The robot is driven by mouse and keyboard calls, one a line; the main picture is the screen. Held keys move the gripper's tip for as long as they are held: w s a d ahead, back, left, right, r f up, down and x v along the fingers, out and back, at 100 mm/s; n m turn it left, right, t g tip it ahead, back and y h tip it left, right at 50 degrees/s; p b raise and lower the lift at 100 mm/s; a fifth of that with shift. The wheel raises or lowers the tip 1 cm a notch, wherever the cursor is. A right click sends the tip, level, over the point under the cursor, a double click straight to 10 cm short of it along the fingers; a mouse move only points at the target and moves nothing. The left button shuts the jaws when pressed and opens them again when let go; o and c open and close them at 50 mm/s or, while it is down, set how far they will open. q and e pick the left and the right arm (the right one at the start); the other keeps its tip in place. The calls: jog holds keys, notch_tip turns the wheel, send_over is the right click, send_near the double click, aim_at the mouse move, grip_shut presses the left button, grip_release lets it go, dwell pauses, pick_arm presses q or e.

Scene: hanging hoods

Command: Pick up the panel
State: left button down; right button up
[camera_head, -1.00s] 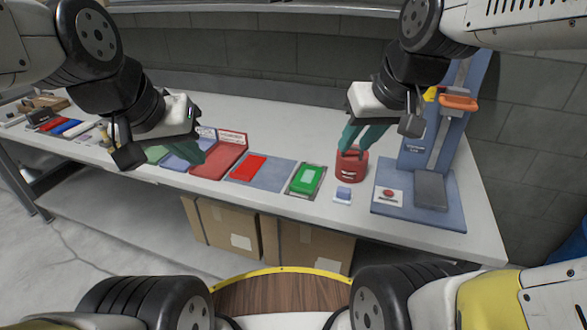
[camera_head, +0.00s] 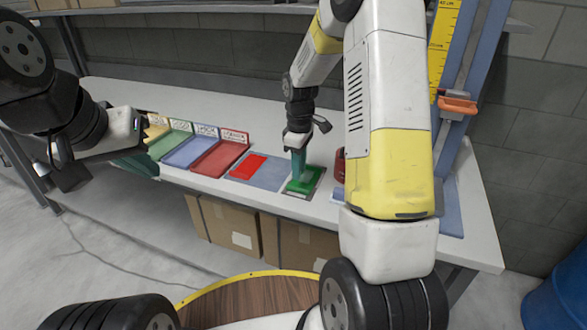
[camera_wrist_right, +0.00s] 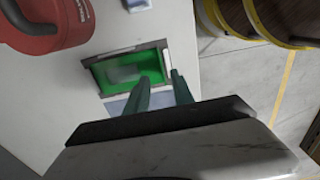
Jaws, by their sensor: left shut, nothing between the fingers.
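A green panel (camera_head: 301,182) lies flat in a dark-edged holder on the table, right of the blue mat. It also shows in the right wrist view (camera_wrist_right: 115,72). My right gripper (camera_head: 298,176) points down over the panel. My left gripper (camera_head: 150,170) is shut and empty at the table's front left.
A red padlock-like object (camera_wrist_right: 38,35) is close to my right gripper. A blue stand (camera_head: 480,70) with an orange slider is at the right.

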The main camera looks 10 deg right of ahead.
aim_at(298, 183)
jog(key=f, duration=0.6)
jog(key=shift+s+a, duration=0.1)
jog(key=shift+a, duration=0.1)
grip_shut()
dwell(1.1)
